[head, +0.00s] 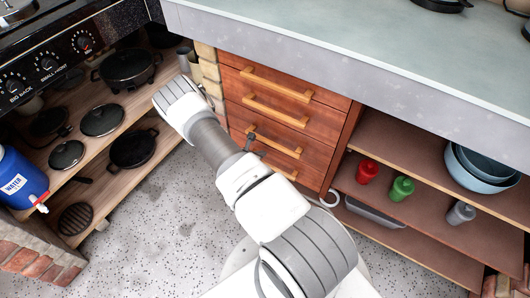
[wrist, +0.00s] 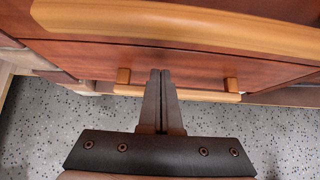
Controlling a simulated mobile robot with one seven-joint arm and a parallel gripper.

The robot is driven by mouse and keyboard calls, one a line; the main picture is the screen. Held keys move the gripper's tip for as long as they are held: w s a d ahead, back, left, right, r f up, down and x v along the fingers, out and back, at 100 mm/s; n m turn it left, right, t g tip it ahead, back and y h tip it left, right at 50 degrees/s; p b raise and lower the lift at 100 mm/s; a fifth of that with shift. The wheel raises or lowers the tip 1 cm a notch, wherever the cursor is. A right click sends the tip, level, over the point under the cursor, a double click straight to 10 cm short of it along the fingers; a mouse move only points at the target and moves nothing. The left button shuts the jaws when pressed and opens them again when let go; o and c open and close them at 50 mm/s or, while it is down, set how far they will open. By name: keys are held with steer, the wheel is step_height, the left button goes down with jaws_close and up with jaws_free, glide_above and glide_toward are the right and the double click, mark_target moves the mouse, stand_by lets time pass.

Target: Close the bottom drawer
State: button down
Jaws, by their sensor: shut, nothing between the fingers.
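The wooden drawer unit (head: 283,95) stands below the counter in the head view, with a stack of drawers bearing light wood bar handles. The bottom drawer (wrist: 215,68) fills the middle of the wrist view as a reddish-brown front, its bar handle (wrist: 209,95) below. In the head view my arm partly covers the lower drawers. My gripper (wrist: 160,73) is shut and empty, its dark fingertips together at the middle of the bottom drawer's front, between the handle's two posts. I cannot tell whether they touch, or how far the drawer stands out.
A higher drawer handle (wrist: 180,25) crosses the top of the wrist view. Open shelves (head: 400,157) with bottles and bowls are right of the drawers. Shelves with pans (head: 128,67) and a blue water jug (head: 20,178) are left. Speckled floor (head: 155,215) is clear.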

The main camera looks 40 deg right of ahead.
steer(key=f+p+v, duration=0.1)
steer(key=p+v, duration=0.2)
steer(key=v, duration=0.8)
steer(key=shift+s+a+r+p, duration=0.15)
steer(key=shift+a+p, duration=0.2)
steer(key=shift+a, duration=0.15)
step_height(320, 180, up, 30)
steer(key=m+g, duration=0.2)
steer(key=m, duration=1)
steer(key=s+a+r+m+t+y, duration=0.2)
steer(key=s+a+r+m+y, duration=0.4)
steer(key=s+r, duration=0.4)
steer(key=s+a+r+m+t+y, duration=0.2)
steer(key=s+a+r+m+y, duration=0.15)
steer(key=s+a+r, duration=0.65)
step_height(320, 180, up, 21)
steer(key=p, duration=2)
steer(key=shift+d+r+m, duration=0.2)
steer(key=shift+d+m, duration=0.2)
steer(key=shift+m, duration=0.05)
steer(key=shift+w+h, duration=0.1)
steer(key=shift+h, duration=0.15)
